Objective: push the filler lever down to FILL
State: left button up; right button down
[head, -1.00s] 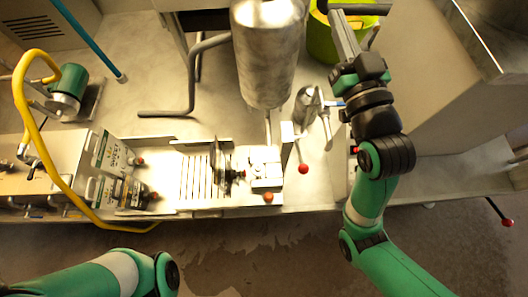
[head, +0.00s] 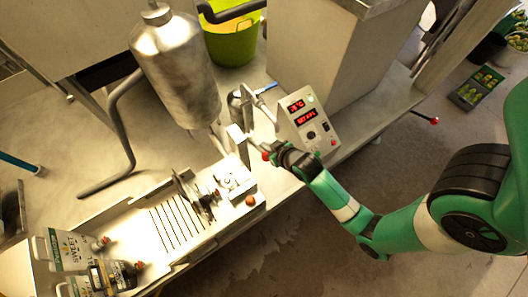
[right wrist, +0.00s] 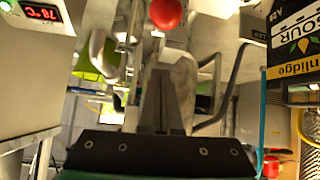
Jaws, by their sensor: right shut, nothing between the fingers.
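The filler lever shows its red ball knob (head: 266,156) beside the filling station in the head view. In the right wrist view the red ball (right wrist: 165,13) is large at the top centre, just beyond the fingertips. My right gripper (head: 273,149) is shut and empty, with its tips close beside the ball; I cannot tell whether they touch. Its grey fingers (right wrist: 160,100) show in the right wrist view. The lever's rod is mostly hidden, and no FILL mark can be read. My left gripper is not in view.
A steel tank (head: 175,65) stands behind the slotted filling tray (head: 165,228). A control box with red digits (head: 308,125) stands just right of the lever. Labelled jugs (head: 62,250) stand at the lower left. A green bucket (head: 232,42) is at the back.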

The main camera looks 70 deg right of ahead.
aim_at(264, 153)
jog(key=x, duration=0.6)
jog(key=shift+r, duration=0.1)
jog(key=s, duration=0.1)
jog(key=s+a+f, duration=0.1)
jog(key=s+f, duration=0.1)
jog(key=shift+a+p, duration=0.35)
jog(key=shift+p, duration=0.05)
